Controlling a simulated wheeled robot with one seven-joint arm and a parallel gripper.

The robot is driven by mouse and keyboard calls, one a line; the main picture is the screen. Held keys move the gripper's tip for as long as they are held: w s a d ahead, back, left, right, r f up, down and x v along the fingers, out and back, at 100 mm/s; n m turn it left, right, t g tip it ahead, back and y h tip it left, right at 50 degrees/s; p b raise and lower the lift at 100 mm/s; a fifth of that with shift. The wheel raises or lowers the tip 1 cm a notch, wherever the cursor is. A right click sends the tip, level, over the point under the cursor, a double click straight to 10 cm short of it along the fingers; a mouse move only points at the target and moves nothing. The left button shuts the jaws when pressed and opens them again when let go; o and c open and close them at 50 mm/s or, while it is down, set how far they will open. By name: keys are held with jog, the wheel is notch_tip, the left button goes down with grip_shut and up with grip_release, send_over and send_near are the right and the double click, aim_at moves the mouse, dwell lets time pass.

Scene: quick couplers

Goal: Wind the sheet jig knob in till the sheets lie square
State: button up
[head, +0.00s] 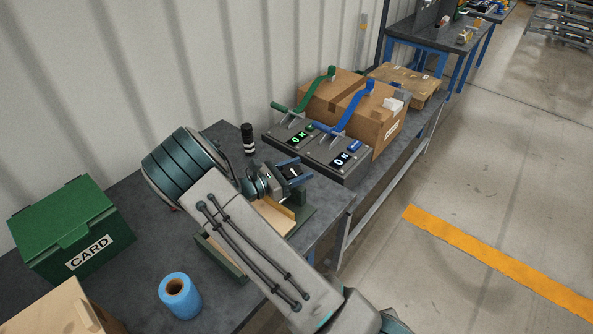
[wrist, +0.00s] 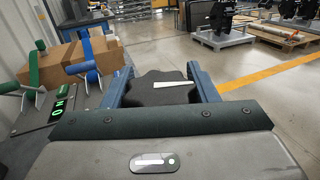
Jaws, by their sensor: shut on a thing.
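The jig knob (wrist: 150,92) is black and lobed, with a white pointer mark that points to the right in the wrist view. My gripper (wrist: 160,78) is shut on it, with one blue finger on each side. In the head view my gripper (head: 291,172) is above the far right end of the sheet jig. The jig (head: 222,258) is a green frame on the bench, holding tan sheets (head: 274,216). My arm covers much of the jig and sheets, so I cannot tell whether the sheets lie square.
Two grey lever boxes with lit displays, one with a green lever (head: 318,84) and one with a blue lever (head: 357,100), stand beyond the jig. A cardboard box (head: 388,132) is behind them. A green CARD box (head: 65,232) and blue roll (head: 180,296) are at left.

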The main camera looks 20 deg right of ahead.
jog(key=o, duration=1)
jog(key=b+v, duration=0.2)
jog(key=v, duration=1.2)
jog(key=shift+r, duration=0.15)
